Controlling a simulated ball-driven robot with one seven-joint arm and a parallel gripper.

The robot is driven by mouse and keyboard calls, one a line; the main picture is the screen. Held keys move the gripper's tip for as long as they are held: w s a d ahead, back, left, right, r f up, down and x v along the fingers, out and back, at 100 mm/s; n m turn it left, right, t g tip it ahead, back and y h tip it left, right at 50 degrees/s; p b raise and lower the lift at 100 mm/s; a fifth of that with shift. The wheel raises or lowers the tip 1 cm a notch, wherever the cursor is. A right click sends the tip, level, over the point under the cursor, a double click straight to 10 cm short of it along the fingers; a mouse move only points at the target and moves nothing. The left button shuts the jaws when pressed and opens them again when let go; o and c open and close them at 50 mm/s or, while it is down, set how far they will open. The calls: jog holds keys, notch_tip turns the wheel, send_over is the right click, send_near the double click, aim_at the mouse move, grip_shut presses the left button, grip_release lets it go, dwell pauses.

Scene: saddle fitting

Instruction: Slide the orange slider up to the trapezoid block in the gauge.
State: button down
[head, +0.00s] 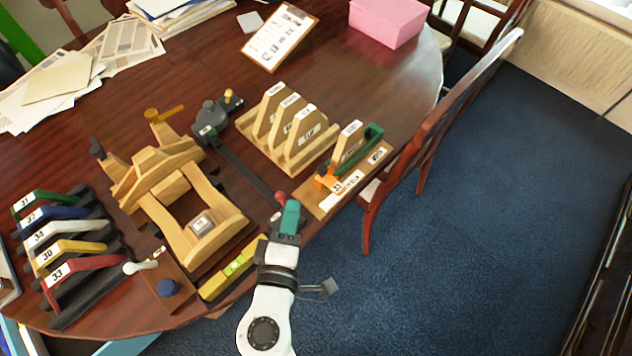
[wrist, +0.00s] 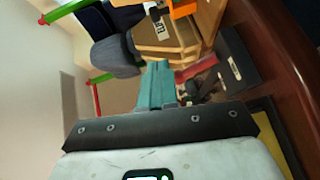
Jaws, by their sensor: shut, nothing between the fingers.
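The gauge is a wooden board (head: 313,206) at the right edge of the table, with a green part (head: 372,136) at its far end. A wooden trapezoid block (head: 346,143) with a white label stands on it. The orange slider (head: 325,179) sits at the near left side of the board, close to the block; I cannot tell whether they touch. My gripper (head: 291,207) has teal fingers, shut and empty, left of the board and apart from the slider. In the wrist view the fingers (wrist: 156,72) point toward the board, and the orange slider (wrist: 183,8) is partly cut off at the top.
A red knob (head: 281,197) on a dark bar lies beside my fingers. A rack of wooden trapezoid blocks (head: 285,130) stands behind. A wooden saddle frame (head: 185,200) and coloured numbered pieces (head: 75,270) fill the left. A chair (head: 440,125) stands close right of the gauge.

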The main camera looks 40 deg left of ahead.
aim_at(324, 173)
jog(key=x, duration=0.5)
jog(key=shift+w+a, duration=0.1)
jog(key=shift+a, duration=0.05)
jog(key=shift+w+d+f, duration=0.1)
jog(key=shift+w+d, duration=0.15)
jog(key=shift+w, duration=0.3)
jog(key=shift+w+d+f, duration=0.1)
jog(key=shift+w+d, duration=0.1)
jog(key=shift+w, duration=0.3)
jog(key=shift+w+d+f, duration=0.1)
jog(key=shift+w, duration=0.6)
jog(key=shift+w, duration=0.25)
jog(key=w, duration=0.1)
jog(key=w+b, duration=0.1)
jog(key=w, duration=0.1)
jog(key=shift+d+f, duration=0.15)
jog(key=shift+w, duration=0.5)
